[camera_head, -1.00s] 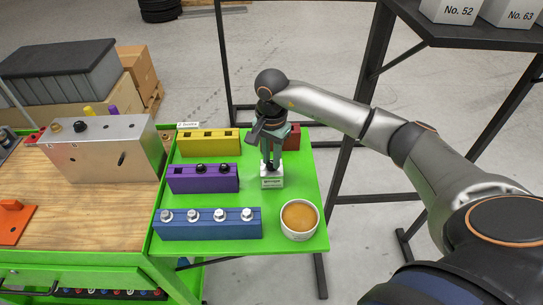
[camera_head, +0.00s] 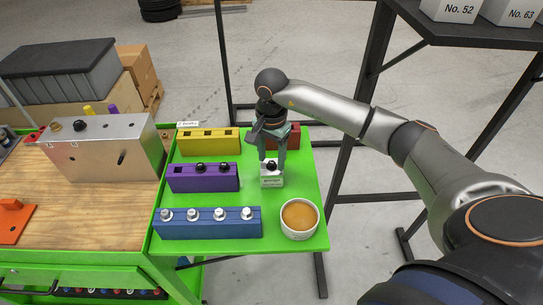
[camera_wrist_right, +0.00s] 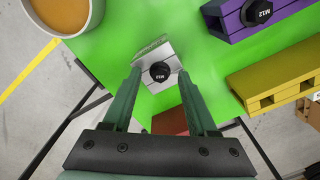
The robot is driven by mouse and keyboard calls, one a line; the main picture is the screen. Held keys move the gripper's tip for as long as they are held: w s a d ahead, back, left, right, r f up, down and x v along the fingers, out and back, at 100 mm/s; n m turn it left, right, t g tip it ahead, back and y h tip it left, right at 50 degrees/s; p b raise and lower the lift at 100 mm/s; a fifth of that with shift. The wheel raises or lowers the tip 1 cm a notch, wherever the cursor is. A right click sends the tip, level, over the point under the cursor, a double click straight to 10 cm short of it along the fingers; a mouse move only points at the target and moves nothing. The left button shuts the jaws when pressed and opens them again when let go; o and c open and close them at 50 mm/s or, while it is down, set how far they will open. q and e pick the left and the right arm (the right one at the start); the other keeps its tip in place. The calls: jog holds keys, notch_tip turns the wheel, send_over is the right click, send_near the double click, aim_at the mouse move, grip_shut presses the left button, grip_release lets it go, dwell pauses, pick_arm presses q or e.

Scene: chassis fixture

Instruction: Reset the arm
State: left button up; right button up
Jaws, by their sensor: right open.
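My right gripper (camera_head: 272,158) points down over a small silver-white block (camera_head: 271,181) on the green board. Its fingers are apart, one on each side of a black bolt (camera_head: 271,166) that sits on the block. My left gripper is in neither view.
The green board (camera_head: 305,185) also holds a yellow block (camera_head: 210,148), a purple block (camera_head: 200,184) with two black bolts, a blue block (camera_head: 208,229) with several silver bolts, a red block (camera_head: 294,139) and a white bowl (camera_head: 299,231). A dark shelf frame (camera_head: 366,90) stands behind my arm.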

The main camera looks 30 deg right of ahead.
jog(key=shift+r+p, duration=1.7)
jog(key=shift+r, duration=1.25)
